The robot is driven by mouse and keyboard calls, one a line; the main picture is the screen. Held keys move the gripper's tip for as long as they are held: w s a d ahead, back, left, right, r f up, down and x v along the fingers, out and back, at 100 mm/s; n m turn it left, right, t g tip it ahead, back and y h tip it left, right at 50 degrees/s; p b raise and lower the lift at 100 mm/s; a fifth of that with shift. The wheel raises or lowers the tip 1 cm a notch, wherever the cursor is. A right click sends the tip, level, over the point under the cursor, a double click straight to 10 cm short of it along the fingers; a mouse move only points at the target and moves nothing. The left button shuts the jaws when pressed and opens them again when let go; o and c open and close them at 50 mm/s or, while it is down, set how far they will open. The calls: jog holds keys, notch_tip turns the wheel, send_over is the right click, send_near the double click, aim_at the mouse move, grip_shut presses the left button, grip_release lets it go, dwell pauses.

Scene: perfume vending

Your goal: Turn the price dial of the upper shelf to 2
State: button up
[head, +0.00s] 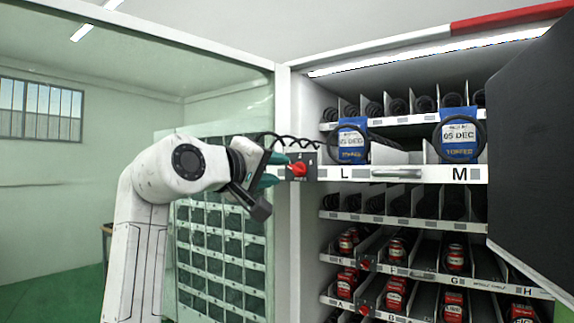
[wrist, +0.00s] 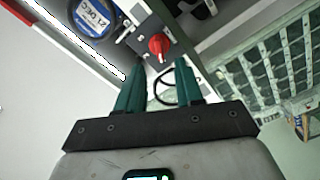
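The price dial of the upper shelf is a red knob (head: 298,169) on a dark plate at the left end of the shelf front (head: 335,174). In the wrist view the red dial (wrist: 158,47) sits just beyond and between the fingertips. Its number marks are too small to read. My gripper (head: 279,170) has teal fingers and comes from the left, close to the dial. In the wrist view my gripper (wrist: 160,66) is open, with nothing between its fingers. I cannot tell whether a fingertip touches the dial.
The upper shelf carries blue-labelled packs (head: 459,137) and a metal handle (head: 397,174). Lower shelves hold red cans (head: 397,248) and have other red dials (head: 365,265). A dark door panel (head: 535,150) stands open at the right, a glass door (head: 225,100) at the left.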

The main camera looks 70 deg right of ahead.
aim_at(292, 169)
jog(key=shift+p+x, duration=0.5)
jog(key=shift+x, duration=2.05)
jog(key=shift+c, duration=0.4)
grip_shut()
